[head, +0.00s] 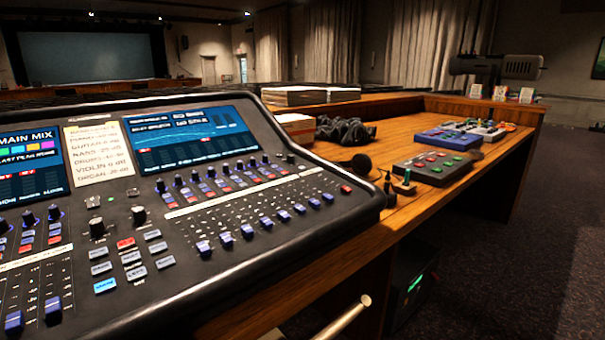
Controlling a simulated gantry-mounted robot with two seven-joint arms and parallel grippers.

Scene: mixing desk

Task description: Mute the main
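The mixing desk (355,215) fills the left and centre of the head view. Its left screen (25,165) reads "MAIN MIX"; a wider blue screen (190,138) stands to the right. A row of blue-capped faders (248,231) runs along the right half, with knobs and small red and blue buttons above. A red button (125,243) sits among grey buttons at centre left. Another small red button (346,189) is near the right edge. I cannot read which button is the main mute. Neither of my grippers is in view.
A handwritten note (97,160) sits between the screens. On the wooden desk (400,222) right of the mixer are a grey box with coloured buttons (433,170), a blue box (446,139), black cables (345,132) and paper stacks (294,96). A pale rod (345,318) shows at the bottom.

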